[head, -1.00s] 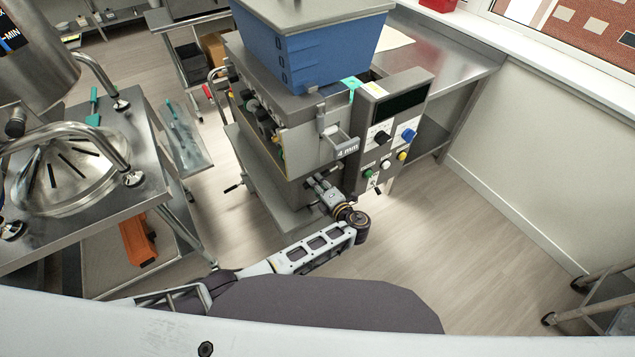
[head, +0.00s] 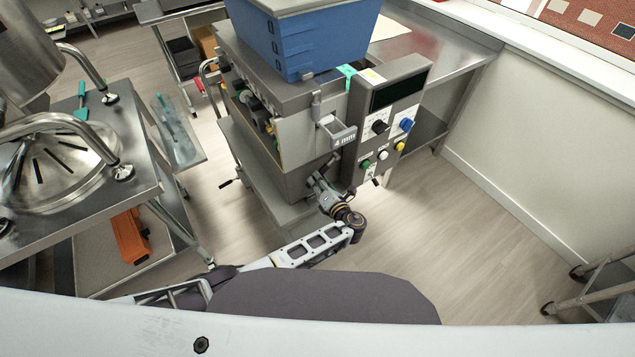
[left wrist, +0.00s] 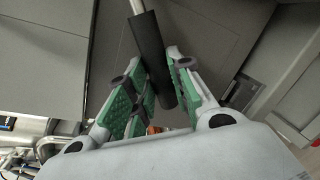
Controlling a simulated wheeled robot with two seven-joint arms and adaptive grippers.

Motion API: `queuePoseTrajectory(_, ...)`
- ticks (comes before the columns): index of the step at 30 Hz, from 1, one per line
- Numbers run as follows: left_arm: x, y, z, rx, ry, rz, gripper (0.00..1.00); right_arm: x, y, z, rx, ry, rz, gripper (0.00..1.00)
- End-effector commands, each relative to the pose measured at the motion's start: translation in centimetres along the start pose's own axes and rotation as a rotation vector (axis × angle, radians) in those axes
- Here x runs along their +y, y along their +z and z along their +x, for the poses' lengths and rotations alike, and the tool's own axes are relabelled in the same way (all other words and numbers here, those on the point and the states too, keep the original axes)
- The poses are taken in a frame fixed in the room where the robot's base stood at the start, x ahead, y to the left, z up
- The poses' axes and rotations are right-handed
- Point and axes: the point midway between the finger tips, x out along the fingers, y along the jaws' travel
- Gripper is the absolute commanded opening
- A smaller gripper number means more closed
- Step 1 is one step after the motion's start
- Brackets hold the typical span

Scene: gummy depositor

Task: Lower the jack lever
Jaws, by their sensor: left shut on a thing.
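The jack lever (left wrist: 148,45) shows in the left wrist view as a metal rod with a black grip. The grip runs down at a slant between the green-padded fingers of my left gripper (left wrist: 155,95), which is shut on it. In the head view my left gripper (head: 318,184) is low at the front of the depositor (head: 292,140), below the 4 mm label and left of the control panel. The lever cannot be made out there. My right gripper is in neither view.
The control panel (head: 386,120) with knobs stands just right of my left gripper. A blue hopper (head: 320,42) sits on top of the depositor. A steel table (head: 95,185) stands at the left. The floor (head: 455,230) to the right is clear.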

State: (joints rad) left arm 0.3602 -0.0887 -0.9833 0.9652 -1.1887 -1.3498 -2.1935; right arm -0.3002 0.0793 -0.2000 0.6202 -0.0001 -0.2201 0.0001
Motion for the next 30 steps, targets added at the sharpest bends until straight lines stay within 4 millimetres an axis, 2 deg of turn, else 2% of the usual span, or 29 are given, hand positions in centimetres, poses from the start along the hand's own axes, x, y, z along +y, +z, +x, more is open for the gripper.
queuePoseTrajectory(1,0.27,0.58,0.14,-0.007,0.006,-0.016,0.0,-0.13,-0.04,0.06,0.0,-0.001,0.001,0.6)
queuePoseTrajectory(13,0.4,0.85,0.2,-0.01,0.008,-0.024,0.0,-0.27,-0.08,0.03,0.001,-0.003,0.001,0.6)
queuePoseTrajectory(14,0.41,0.87,0.2,-0.01,0.008,-0.024,0.24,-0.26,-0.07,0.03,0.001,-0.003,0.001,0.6)
queuePoseTrajectory(18,0.31,0.69,0.16,-0.008,0.006,-0.021,0.42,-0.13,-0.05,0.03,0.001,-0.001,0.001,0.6)
queuePoseTrajectory(30,0.09,0.33,-0.08,-0.005,0.003,-0.015,0.43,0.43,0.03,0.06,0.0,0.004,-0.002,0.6)
